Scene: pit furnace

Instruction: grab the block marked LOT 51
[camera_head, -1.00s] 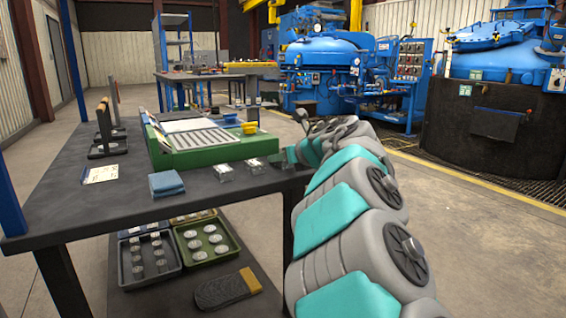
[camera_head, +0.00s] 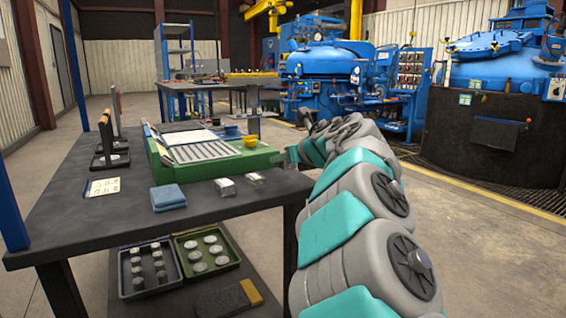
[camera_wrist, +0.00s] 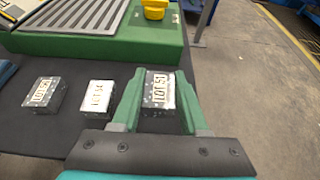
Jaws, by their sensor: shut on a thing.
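A small dark block with a white label (camera_wrist: 159,87) that appears to read LOT 51 sits between the green fingers of my gripper (camera_wrist: 158,100) in the wrist view. The fingers are shut on its two sides. I cannot tell whether it touches the bench. A block marked LOT 54 (camera_wrist: 96,97) lies just left of the gripper, apart from it. A third block (camera_wrist: 43,93) lies further left; its last digit is hard to read. In the head view, my gripper (camera_head: 288,157) is at the bench's right edge and hides the held block.
A green tray unit (camera_head: 215,157) with a yellow cup (camera_head: 251,142) stands behind the blocks. A folded blue cloth (camera_head: 168,197) lies to the left on the dark bench (camera_head: 110,222). Trays of discs (camera_head: 207,250) are on the lower shelf. Floor is open right of the bench.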

